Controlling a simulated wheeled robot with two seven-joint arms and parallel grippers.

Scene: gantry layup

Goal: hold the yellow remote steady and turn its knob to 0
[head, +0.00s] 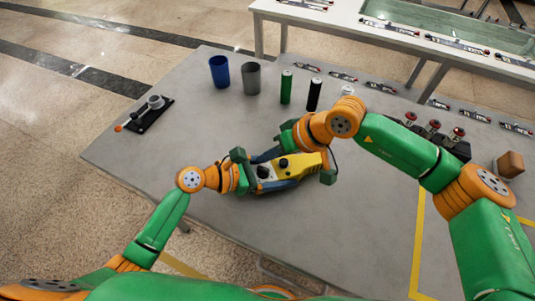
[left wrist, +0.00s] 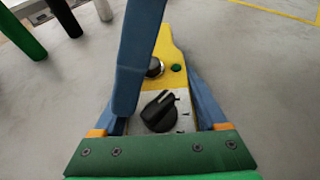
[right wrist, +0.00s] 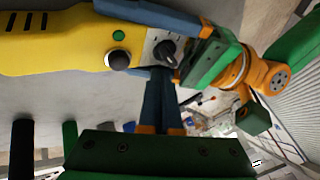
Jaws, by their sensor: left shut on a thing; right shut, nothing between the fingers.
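The yellow remote (head: 308,162) is held above the table, its grey panel and black knob (left wrist: 160,110) towards my left gripper (head: 266,168). My left gripper is shut on the remote, with blue fingers along both sides of the panel end. The knob's white mark points up and slightly right in the left wrist view; the printed scale is too small to read. My right gripper (right wrist: 160,72) is shut and empty, its fingertips close beside the knob. I cannot tell whether they touch it. In the left wrist view a right finger partly covers the remote.
On the table (head: 215,130) stand a blue cup (head: 219,71), a grey cup (head: 251,78), a green cylinder (head: 286,87) and a black cylinder (head: 314,95). A black-based device (head: 150,114) lies at left. A wooden block (head: 510,164) is at right.

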